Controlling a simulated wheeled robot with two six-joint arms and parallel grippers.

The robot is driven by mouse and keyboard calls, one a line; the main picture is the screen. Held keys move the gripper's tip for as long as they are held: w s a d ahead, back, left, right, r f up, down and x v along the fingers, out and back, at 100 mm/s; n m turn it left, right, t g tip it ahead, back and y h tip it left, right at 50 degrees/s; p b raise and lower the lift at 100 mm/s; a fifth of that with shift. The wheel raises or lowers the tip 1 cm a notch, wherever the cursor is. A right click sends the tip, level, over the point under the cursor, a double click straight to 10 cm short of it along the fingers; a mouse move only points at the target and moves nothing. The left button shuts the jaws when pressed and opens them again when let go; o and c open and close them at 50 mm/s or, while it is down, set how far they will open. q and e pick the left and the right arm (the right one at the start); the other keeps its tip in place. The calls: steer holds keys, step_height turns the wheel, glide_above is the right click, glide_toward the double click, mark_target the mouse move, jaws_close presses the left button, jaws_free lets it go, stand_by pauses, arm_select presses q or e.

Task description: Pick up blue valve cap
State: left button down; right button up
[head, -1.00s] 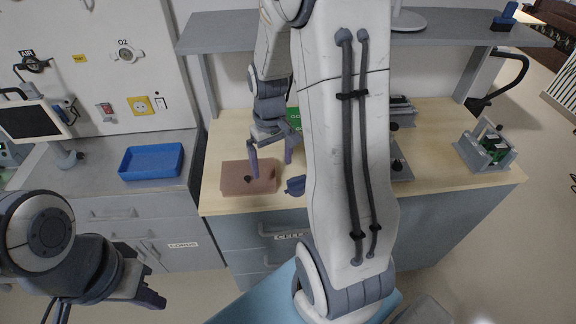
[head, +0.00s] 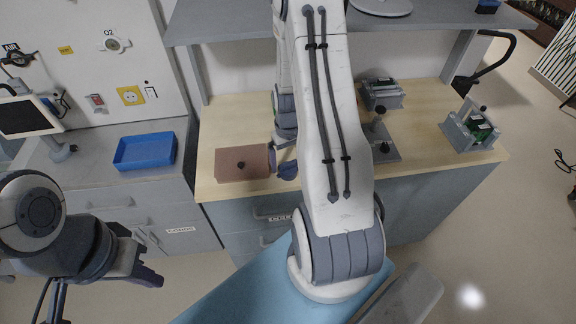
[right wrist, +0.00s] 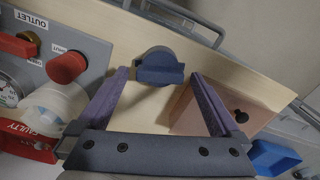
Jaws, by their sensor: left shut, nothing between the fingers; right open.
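The blue valve cap (head: 288,171) lies near the front edge of the wooden counter (head: 225,126), just right of a pinkish-brown block. In the right wrist view the cap (right wrist: 158,68) is round with a raised bar across it. It shows between and just beyond the purple fingertips of my right gripper (right wrist: 159,75), which is open and empty. In the head view my right arm hides most of that gripper. My left gripper (head: 152,278) is shut and empty at the lower left, away from the counter.
The pinkish-brown block (head: 230,166) with a black knob stands close beside the cap. A blue tray (head: 145,150) is on the grey counter to the left. Grey fixtures (head: 470,130) stand at the right. In the wrist view a panel with a red knob (right wrist: 66,67) is at the left.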

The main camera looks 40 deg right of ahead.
steer(key=shift+f, duration=0.9)
steer(key=c, duration=1.3)
